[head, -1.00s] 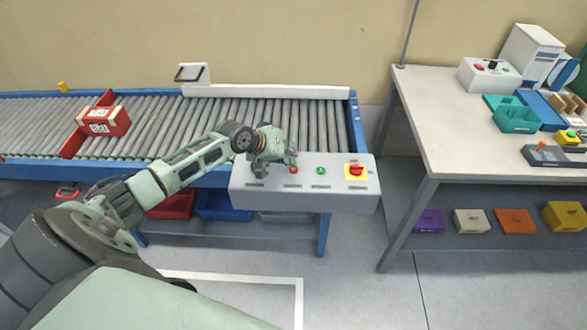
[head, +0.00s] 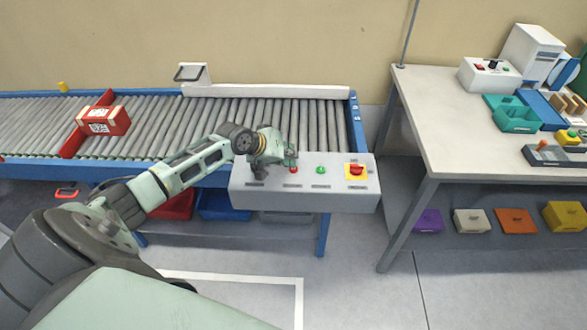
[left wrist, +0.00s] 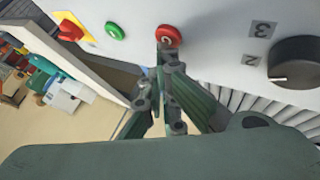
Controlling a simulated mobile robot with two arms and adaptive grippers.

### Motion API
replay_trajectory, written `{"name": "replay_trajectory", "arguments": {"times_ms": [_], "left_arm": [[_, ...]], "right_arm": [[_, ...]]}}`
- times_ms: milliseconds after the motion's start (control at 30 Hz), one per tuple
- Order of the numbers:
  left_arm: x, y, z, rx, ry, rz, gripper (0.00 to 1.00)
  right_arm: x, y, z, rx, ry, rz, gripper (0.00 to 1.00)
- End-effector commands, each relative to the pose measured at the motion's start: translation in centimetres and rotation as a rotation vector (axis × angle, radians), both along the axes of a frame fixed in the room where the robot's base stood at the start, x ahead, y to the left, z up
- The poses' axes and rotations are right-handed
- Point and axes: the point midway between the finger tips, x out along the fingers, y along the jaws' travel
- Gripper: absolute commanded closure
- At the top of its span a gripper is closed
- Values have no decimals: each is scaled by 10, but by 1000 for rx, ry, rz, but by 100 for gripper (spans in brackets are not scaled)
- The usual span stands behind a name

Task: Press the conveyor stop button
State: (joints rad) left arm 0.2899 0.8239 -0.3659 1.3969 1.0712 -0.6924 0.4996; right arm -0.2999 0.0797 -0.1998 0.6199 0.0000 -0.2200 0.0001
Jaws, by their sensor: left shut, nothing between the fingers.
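The grey control panel (head: 300,199) stands at the front right end of the conveyor (head: 240,115). It carries a red button (head: 293,170), a green button (head: 320,170) and a red switch on a yellow plate (head: 356,170). My left gripper (head: 291,160) is shut and empty, with its tips at the red button. In the left wrist view the tips (left wrist: 164,46) overlap the lower edge of the red button (left wrist: 168,34); whether they touch it I cannot tell. The green button (left wrist: 116,31) and a black dial (left wrist: 305,63) are beside it. My right gripper is out of view.
A red and white box (head: 104,121) lies on the rollers at the left, by a red bar. A workbench (head: 440,110) with teal trays and devices stands at the right. Coloured boxes sit on its lower shelf. Blue and red bins are under the conveyor.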

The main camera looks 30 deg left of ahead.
Motion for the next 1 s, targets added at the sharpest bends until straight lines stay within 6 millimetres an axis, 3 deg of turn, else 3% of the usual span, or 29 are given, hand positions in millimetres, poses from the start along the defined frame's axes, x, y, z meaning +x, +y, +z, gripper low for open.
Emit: {"name": "replay_trajectory", "arguments": {"times_ms": [1000], "left_arm": [[0, 0, -9, -1, 0, 0, 100]], "right_arm": [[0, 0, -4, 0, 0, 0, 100]]}}
